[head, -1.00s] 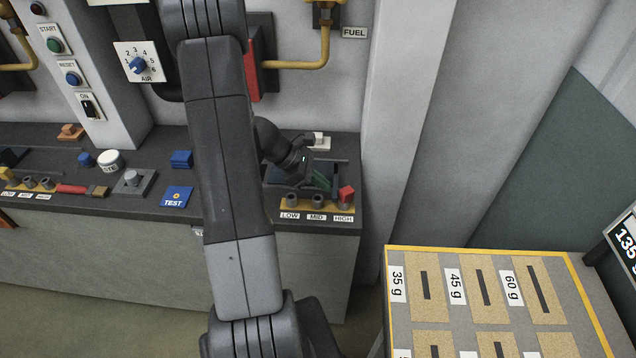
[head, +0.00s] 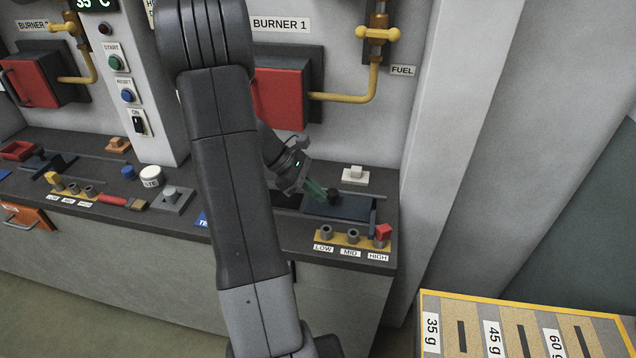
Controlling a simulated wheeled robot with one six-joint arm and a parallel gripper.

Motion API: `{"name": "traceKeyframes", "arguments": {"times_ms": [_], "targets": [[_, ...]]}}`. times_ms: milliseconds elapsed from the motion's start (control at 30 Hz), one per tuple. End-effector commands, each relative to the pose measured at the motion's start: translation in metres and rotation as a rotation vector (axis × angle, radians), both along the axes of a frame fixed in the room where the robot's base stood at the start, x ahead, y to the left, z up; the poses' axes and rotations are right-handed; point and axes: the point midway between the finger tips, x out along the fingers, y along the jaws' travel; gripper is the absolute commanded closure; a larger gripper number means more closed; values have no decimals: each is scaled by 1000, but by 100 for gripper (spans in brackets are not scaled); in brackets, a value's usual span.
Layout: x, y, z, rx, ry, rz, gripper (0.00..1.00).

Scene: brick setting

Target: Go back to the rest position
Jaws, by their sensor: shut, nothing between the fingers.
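My gripper (head: 314,188) is over the dark bench top near its right end, in the head view. Its greenish fingers look shut, with nothing visible between them. Their tips point down and right, close to a small black knob on a dark blue block (head: 338,207). I cannot tell whether they touch it. My arm crosses the middle of the view and hides part of the bench and wall.
A yellow strip marked LOW, MID, HIGH (head: 349,241) with a red cube (head: 383,231) lies in front of the gripper. A white block (head: 355,175) is behind it. Red-doored Burner 1 (head: 278,98) and a fuel pipe (head: 345,97) are on the wall. A yellow-edged weight board (head: 590,316) is lower right.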

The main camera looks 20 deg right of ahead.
Motion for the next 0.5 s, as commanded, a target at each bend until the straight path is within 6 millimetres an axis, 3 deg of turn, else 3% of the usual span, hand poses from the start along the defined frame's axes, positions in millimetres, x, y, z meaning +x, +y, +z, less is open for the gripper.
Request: {"name": "traceKeyframes", "arguments": {"times_ms": [500], "targets": [[-3,-7,-6,-1,3,-2,100]]}}
